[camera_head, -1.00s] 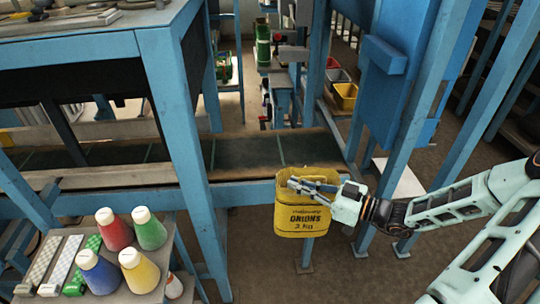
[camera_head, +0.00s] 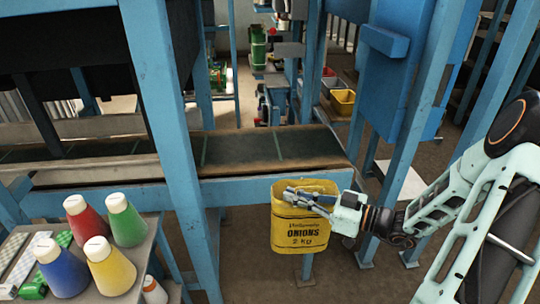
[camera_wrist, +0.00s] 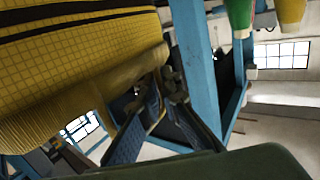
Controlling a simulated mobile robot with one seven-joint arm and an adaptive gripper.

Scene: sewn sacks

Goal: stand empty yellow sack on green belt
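The yellow sack (camera_head: 300,234), printed "ONIONS 2 KG", hangs upright with its mouth open in the head view. It is in the air in front of the belt's blue side rail, with its rim below the belt's top. My gripper (camera_head: 306,197) is at its rim, with the fingers closed on the sack's wall. In the wrist view the sack (camera_wrist: 75,70) fills the upper left, and the finger pads (camera_wrist: 165,90) converge at its edge. The belt (camera_head: 240,150) is dark brownish with green cross lines, and its top is bare near its right end.
A small table at lower left holds several coloured bottles (camera_head: 110,262) with white caps. A blue post (camera_head: 168,130) rises in front of the belt. More blue posts and a blue cabinet (camera_head: 400,70) stand right of the belt's end. Coloured bins (camera_head: 342,102) are behind.

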